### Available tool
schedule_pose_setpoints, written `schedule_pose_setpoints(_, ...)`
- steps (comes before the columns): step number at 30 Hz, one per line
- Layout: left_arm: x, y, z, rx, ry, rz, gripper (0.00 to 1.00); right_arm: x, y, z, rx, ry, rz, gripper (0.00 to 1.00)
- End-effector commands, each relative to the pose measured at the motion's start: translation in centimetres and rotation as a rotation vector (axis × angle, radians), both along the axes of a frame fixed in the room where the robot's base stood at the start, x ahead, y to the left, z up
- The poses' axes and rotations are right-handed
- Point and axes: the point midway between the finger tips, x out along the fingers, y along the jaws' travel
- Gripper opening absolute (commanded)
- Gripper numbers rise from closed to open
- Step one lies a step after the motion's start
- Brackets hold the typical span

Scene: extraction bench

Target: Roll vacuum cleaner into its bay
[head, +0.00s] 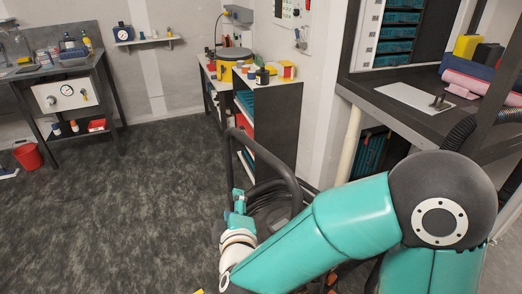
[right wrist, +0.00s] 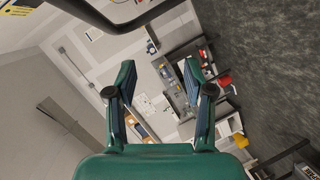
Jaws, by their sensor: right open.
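The vacuum cleaner (head: 270,203) stands on the floor at the lower middle of the head view, a dark body with a tall black looped handle (head: 268,148). My right arm covers much of its lower part. My right gripper (head: 238,200) is open beside the left leg of the handle; I cannot tell whether they touch. In the right wrist view my open gripper (right wrist: 159,78) has nothing between its fingers, and a dark curved bar, apparently the handle (right wrist: 120,26), crosses the top. My left gripper is not in view. I cannot make out the bay clearly.
A black shelf unit (head: 270,125) stands just beyond the vacuum. A dark workbench (head: 365,92) with a pale post (head: 349,145) is at right. A left bench (head: 95,65) and red bucket (head: 28,156) are farther off. The floor (head: 140,200) at left is clear.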

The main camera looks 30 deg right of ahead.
Motion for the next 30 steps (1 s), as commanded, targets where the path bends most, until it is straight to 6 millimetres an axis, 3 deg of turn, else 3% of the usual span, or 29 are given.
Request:
schedule_pose_setpoints(1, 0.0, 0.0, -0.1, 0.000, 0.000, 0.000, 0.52, -0.9, -0.7, 2.3, -0.073, -0.018, -0.030, 0.53)
schedule_pose_setpoints(4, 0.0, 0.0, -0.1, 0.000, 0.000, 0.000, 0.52, -2.4, -2.1, 5.0, -0.191, -0.014, -0.087, 0.53)
schedule_pose_setpoints(7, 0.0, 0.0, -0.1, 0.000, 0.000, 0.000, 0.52, -3.4, -2.9, 6.5, -0.259, 0.000, -0.123, 0.53)
schedule_pose_setpoints(11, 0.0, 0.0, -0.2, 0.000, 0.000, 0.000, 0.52, -3.5, -3.6, 6.9, -0.290, 0.012, -0.142, 0.53)
schedule_pose_setpoints(17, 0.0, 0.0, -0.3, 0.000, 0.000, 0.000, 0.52, -1.4, -5.2, 6.5, -0.292, 0.015, -0.145, 0.53)
schedule_pose_setpoints(30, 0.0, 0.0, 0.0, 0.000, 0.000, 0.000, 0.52, 6.1, -10.6, 5.4, -0.289, 0.014, -0.143, 0.53)
